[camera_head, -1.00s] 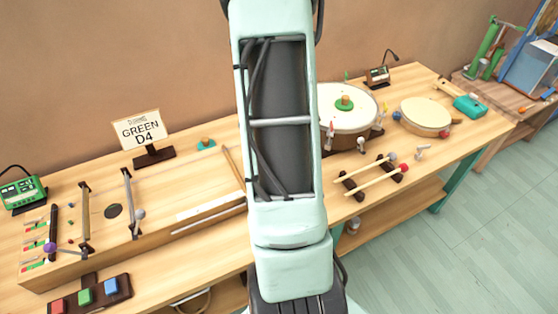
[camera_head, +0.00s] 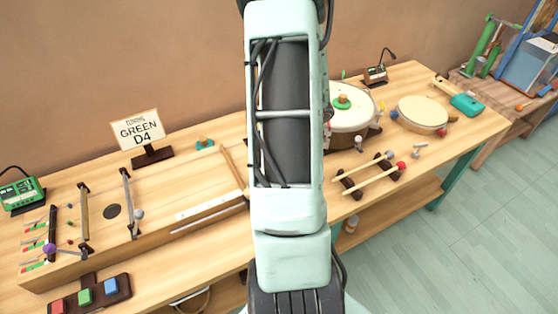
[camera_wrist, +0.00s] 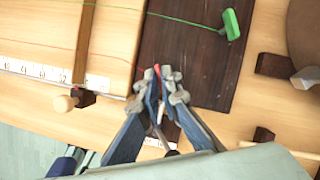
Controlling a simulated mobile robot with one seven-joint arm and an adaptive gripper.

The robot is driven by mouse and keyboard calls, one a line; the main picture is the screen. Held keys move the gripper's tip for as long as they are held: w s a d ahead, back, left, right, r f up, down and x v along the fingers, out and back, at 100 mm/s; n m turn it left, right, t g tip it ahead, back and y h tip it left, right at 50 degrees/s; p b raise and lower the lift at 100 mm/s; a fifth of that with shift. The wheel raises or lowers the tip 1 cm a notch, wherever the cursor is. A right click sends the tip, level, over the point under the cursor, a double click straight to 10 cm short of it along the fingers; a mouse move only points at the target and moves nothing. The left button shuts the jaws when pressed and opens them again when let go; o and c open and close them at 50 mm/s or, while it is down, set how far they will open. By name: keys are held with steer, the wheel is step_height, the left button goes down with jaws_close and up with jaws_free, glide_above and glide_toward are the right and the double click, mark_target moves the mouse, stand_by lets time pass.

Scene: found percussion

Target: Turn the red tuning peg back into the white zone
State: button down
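In the wrist view, the red tuning peg (camera_wrist: 157,70) shows only as a small red piece between my fingertips. A thin red string runs from it to the left. My gripper (camera_wrist: 162,84) is over the dark brown board (camera_wrist: 190,45), its fingertips close together with the red peg between them. The fingers hide most of the peg. The white zone cannot be made out. In the head view, my arm hides the peg, and my gripper is out of sight.
A green peg (camera_wrist: 230,25) with a green string is at the board's upper right. A wooden knob (camera_wrist: 64,103) is at left, beside a numbered white strip (camera_wrist: 35,70). In the head view, the bench also holds a sign (camera_head: 138,130), drums (camera_head: 423,115) and mallets (camera_head: 365,178).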

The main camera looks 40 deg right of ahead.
steer(key=shift+w+n, duration=0.1)
steer(key=shift+n, duration=0.3)
steer(key=c, duration=2.2)
jaws_free()
steer(key=shift+o, duration=0.2)
steer(key=v, duration=1.2)
steer(key=shift+d, duration=0.2)
